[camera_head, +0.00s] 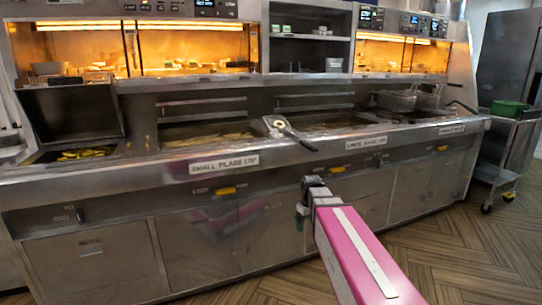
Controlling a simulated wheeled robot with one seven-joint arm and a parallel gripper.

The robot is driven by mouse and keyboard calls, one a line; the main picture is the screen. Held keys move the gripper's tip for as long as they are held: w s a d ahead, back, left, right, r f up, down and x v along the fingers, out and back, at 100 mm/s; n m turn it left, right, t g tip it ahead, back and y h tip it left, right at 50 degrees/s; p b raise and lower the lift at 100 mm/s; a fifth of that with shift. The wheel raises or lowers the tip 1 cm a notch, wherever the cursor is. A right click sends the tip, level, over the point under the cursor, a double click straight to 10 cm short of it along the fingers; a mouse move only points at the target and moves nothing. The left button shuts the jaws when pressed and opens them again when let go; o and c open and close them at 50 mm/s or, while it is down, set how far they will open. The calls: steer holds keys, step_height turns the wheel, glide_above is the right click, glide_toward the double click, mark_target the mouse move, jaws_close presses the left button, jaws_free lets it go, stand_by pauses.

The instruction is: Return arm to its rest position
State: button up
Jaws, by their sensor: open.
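My pink arm with a white stripe reaches up from the bottom right in the head view. My gripper (307,195) is at its far end, small and dark, in front of the range's front panel. It holds nothing that I can see, and its fingers are hard to make out. The steel frying range (190,170) stretches across the view behind it.
Yellow food sits in the left pan (82,154). Wire baskets (397,100) stand at the right rear of the range. Lit warming cabinets (195,52) are above. A wheeled trolley (512,150) with a green tub (509,108) stands at right. Wood-patterned floor (460,235) is clear.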

steer(key=s+d+f+m, duration=0.3)
steer(key=s+f+m, duration=0.2)
steer(key=s+f, duration=0.6)
steer(key=shift+s+d+m, duration=0.3)
steer(key=shift+s+d, duration=0.1)
steer(key=shift+s, duration=0.3)
